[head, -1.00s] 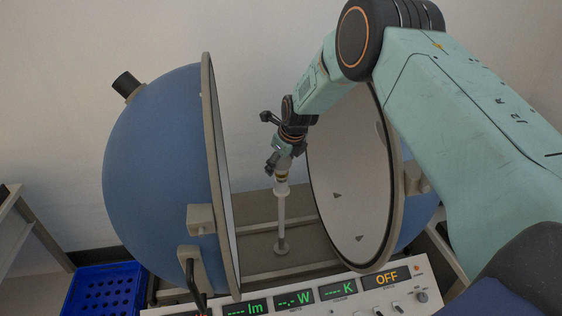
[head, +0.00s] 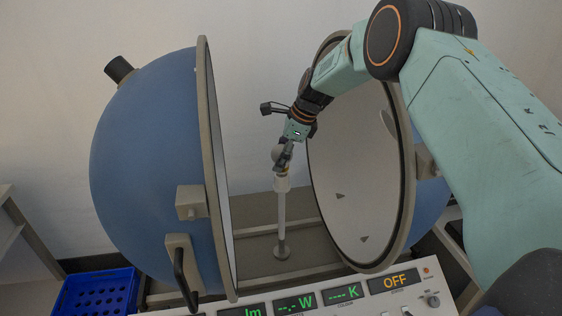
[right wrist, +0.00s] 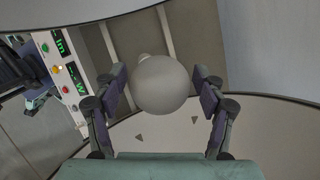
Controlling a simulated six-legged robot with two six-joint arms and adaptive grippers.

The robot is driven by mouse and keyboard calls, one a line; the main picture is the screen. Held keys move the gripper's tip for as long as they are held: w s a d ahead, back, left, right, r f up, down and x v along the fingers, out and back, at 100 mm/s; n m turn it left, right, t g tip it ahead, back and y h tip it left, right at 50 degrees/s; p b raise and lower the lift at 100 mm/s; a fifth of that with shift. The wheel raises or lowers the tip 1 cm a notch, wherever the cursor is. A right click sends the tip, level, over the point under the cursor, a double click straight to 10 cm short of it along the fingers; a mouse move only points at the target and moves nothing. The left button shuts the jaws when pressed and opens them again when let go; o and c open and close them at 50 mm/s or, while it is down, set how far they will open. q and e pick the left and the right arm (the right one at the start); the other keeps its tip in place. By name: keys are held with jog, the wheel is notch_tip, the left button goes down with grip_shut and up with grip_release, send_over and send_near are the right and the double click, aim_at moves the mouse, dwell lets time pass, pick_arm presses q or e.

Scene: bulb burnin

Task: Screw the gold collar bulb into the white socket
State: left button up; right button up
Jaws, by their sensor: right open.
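The bulb shows as a pale round globe (right wrist: 160,85) in the right wrist view and as a small globe (head: 277,155) in the head view. It stands directly above the white socket (head: 282,185), which tops a thin upright post between two sphere halves. The bulb's gold collar is not clearly visible now, so I cannot tell how deep it sits. My right gripper (head: 285,155) is open at the bulb; in the right wrist view its fingers (right wrist: 160,90) stand on both sides of the globe, with gaps. My left gripper cannot be made out.
The blue left half-sphere (head: 145,170) and the right half-sphere's pale inner face (head: 350,190) stand close on either side. The control panel (head: 365,303) in front reads OFF. A blue crate (head: 95,295) sits at the lower left.

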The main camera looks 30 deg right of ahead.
jog(key=n, duration=0.2)
jog(key=n+g+y+b, duration=0.1)
jog(key=n, duration=0.2)
jog(key=shift+g, duration=0.3)
jog(key=shift+n+g+b, duration=0.3)
jog(key=shift+n+g, duration=0.1)
jog(key=shift+n, duration=0.7)
jog(key=shift+p, duration=0.35)
